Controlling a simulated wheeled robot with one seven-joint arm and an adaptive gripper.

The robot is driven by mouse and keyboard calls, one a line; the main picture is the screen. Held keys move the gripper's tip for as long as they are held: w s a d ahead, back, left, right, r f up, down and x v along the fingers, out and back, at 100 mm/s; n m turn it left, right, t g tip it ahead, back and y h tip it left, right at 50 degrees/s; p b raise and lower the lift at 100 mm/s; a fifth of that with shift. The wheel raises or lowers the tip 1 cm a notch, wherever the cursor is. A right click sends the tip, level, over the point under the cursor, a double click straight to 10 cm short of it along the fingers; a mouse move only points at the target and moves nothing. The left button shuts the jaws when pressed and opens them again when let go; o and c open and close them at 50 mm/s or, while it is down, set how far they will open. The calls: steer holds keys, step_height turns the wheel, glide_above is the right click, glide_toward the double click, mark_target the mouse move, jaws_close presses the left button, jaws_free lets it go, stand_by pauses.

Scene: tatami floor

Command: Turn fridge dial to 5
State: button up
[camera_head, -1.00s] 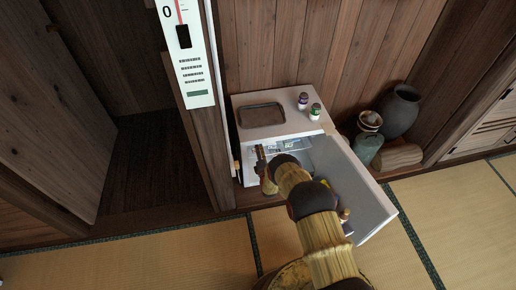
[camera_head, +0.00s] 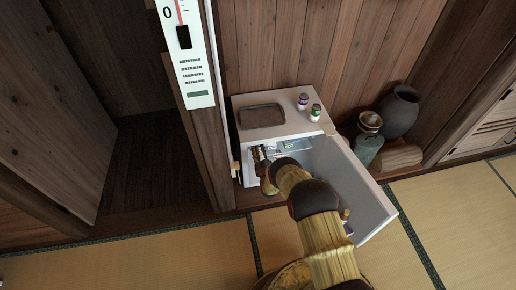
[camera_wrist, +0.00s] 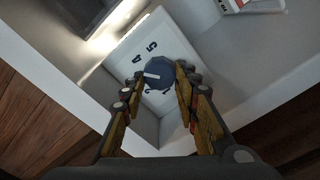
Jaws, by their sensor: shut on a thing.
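The fridge dial (camera_wrist: 160,69) is a dark blue round knob with a white pointer mark, on a white panel (camera_wrist: 127,42) inside the fridge, in the wrist view. The digits 4 and 5 show above it; another mark below it is partly hidden. The pointer mark faces left, not clearly at the 5. My gripper (camera_wrist: 161,80) is shut on the dial, one finger at each side. In the head view my gripper (camera_head: 262,163) reaches into the small white fridge (camera_head: 237,134), and the dial is hidden there.
The white fridge door (camera_head: 356,190) stands open to the right of my arm. A brown tray (camera_head: 261,116) and two small jars (camera_head: 315,111) are on the fridge top. Vases (camera_head: 400,112) stand to the right. A wooden post (camera_head: 208,150) is close on the left.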

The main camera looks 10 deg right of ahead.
steer(key=m, duration=1.1)
steer(key=shift+d+m, duration=0.3)
steer(key=shift+m, duration=0.1)
stand_by(0.3)
steer(key=o, duration=1)
steer(key=shift+o, duration=0.8)
steer(key=s, duration=1.2)
